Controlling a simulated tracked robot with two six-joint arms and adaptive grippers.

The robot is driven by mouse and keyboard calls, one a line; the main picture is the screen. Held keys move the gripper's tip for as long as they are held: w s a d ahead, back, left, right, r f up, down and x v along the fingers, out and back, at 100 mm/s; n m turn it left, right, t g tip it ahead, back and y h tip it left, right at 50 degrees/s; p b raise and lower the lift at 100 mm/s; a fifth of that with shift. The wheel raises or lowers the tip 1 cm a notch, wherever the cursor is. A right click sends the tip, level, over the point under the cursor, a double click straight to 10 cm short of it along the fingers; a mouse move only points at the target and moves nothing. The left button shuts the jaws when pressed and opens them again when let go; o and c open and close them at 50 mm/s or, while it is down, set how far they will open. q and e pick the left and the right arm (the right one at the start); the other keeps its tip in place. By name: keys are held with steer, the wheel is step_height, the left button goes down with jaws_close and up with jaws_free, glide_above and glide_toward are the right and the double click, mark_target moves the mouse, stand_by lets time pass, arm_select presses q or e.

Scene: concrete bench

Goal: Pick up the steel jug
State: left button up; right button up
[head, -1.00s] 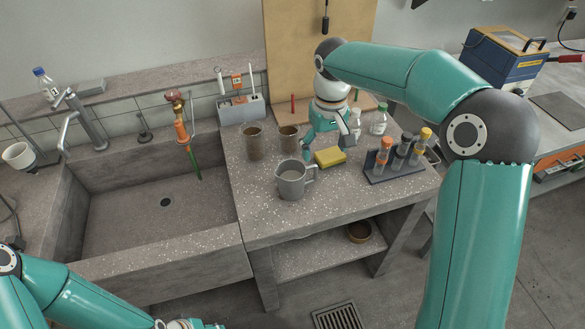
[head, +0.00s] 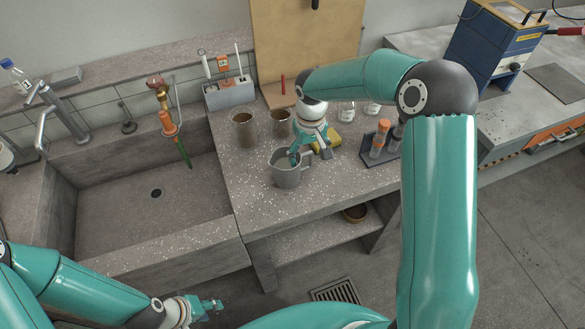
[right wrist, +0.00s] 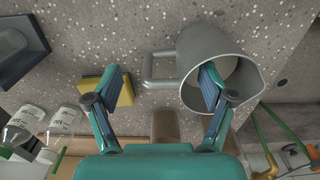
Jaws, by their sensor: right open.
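The grey steel jug (head: 286,174) stands upright on the speckled bench near its front edge. My right gripper (head: 310,157) is open above the jug's right and rear side, pointing down. In the right wrist view, the jug (right wrist: 205,45) has its handle (right wrist: 158,68) between the spread fingers of my right gripper (right wrist: 160,90). One finger overlaps the jug's open mouth; the other is beyond the handle, beside the yellow sponge. I cannot tell how deep the fingers reach. My left gripper (head: 209,305) is low at the front, away from the jug; its fingers are too small to read.
Two brownish cups (head: 244,130) stand behind the jug. A yellow sponge (right wrist: 124,88) lies close to the left finger in the wrist view. A tube rack (head: 378,150) is to the right. The sink (head: 150,215) lies left of the bench.

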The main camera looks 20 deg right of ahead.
mark_target(305, 168)
steer(key=f, duration=0.1)
steer(key=f+p, duration=0.1)
steer(key=f, duration=0.2)
steer(key=shift+w+a+f+p, duration=0.15)
steer(key=shift+w+f+p, duration=0.2)
steer(key=shift+w+p, duration=0.05)
steer(key=shift+a+f, duration=0.1)
steer(key=shift+f, duration=0.3)
jaws_close()
